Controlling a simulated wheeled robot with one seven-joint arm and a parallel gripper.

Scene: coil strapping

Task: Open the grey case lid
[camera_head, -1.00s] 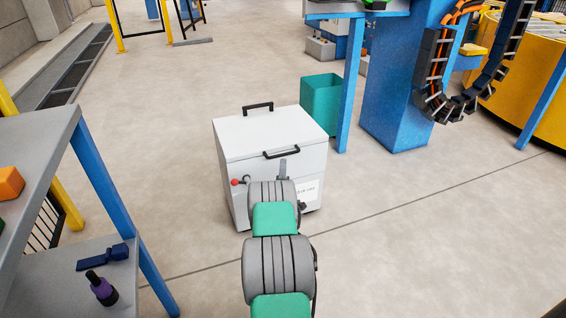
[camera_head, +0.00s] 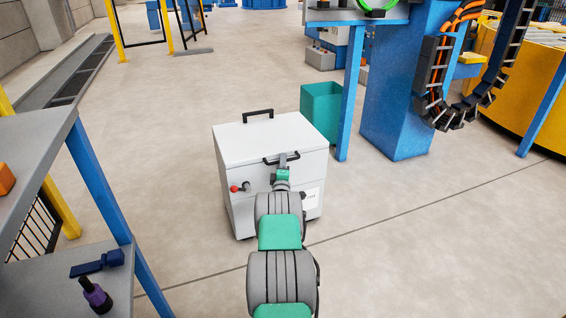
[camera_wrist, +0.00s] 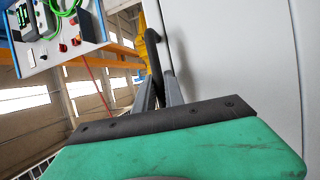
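The case (camera_head: 258,185) is a pale grey-white box on the floor. Its lid (camera_head: 262,137) is down, with one black handle (camera_head: 257,113) at the back of the top and another, the front handle (camera_head: 273,160), at the front edge. My gripper (camera_head: 283,160) is at the front handle. In the wrist view the black front handle (camera_wrist: 153,55) runs between the two grey fingers (camera_wrist: 158,88), which stand close together on either side of it. They look shut on it, though the contact itself is hard to see. The pale case surface (camera_wrist: 225,50) fills the right.
A red knob (camera_head: 234,188) sits on the case front. A teal bin (camera_head: 320,108) and a blue-legged table (camera_head: 350,100) stand behind right. A grey shelf (camera_head: 30,150) with blue posts is at left. Floor left of the case is clear.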

